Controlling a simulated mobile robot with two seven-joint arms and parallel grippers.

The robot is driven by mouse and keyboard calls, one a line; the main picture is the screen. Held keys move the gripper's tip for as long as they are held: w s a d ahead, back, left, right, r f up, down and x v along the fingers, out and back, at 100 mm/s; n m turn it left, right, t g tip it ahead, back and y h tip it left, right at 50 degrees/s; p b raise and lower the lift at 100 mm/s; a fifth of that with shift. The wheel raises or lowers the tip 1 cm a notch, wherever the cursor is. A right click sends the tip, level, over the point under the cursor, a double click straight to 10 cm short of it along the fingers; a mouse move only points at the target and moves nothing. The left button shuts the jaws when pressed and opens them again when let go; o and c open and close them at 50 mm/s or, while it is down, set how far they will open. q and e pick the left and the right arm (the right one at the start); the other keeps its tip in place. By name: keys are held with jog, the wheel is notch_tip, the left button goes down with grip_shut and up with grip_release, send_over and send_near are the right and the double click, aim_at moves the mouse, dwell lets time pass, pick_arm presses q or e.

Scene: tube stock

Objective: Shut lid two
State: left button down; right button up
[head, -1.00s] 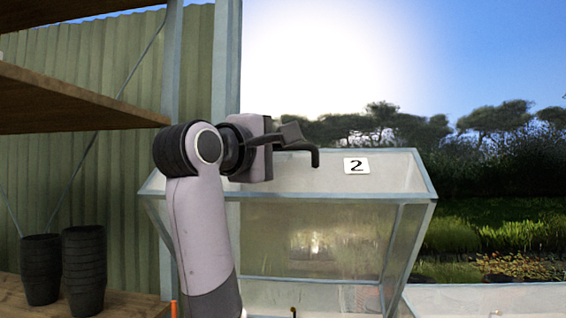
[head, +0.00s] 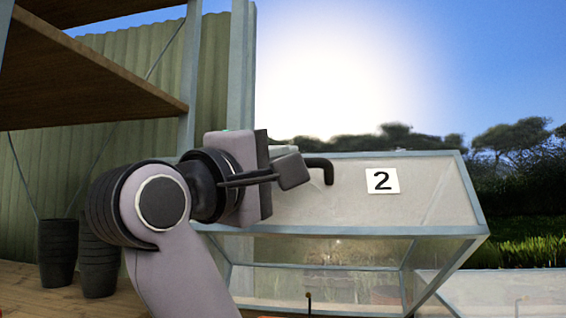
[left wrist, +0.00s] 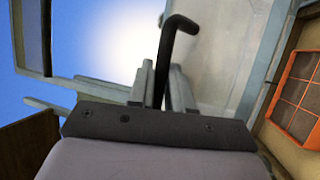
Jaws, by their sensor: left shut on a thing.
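Lid two (head: 430,190) is a pale, glassy panel in a grey metal frame, with a white "2" label (head: 382,181). It stands raised and tilted over the clear frame below, not lying flat. A black bent handle (head: 321,165) sticks out near its upper left. My left gripper (head: 292,171) comes in from the left and is shut on this handle. In the left wrist view, the handle (left wrist: 178,38) rises from between the fingers, its bent end clear of them. The lid's left part is hidden behind my gripper. My right gripper is not in view.
Wooden shelves (head: 90,85) and a metal post stand at the left. Stacked black pots (head: 57,250) sit on the lower boards. Another pale framed panel (head: 510,290) lies at the lower right. An orange grid tray (left wrist: 302,95) shows in the left wrist view.

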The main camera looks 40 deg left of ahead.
pick_arm(q)
jog(key=shift+s+f, duration=0.1)
jog(key=shift+f, duration=0.05)
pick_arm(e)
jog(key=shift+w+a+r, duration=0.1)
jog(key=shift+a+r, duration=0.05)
pick_arm(q)
jog(key=c, duration=1.4)
grip_release()
jog(key=r+p, duration=0.1)
jog(key=r, duration=0.1)
jog(key=r+p, duration=0.1)
jog(key=r, duration=0.5)
jog(key=shift+w+a+r+p, duration=0.1)
jog(key=shift+w+r+p, duration=0.15)
jog(key=shift+p, duration=0.15)
notch_tip(320, 180, up, 10)
jog(key=p, duration=0.2)
jog(key=shift+s+d+r+p, duration=0.15)
jog(key=shift+s+d+p, duration=0.05)
jog(key=shift+s+p, duration=0.15)
jog(key=shift+w+r, duration=0.1)
jog(key=shift+r, duration=0.55)
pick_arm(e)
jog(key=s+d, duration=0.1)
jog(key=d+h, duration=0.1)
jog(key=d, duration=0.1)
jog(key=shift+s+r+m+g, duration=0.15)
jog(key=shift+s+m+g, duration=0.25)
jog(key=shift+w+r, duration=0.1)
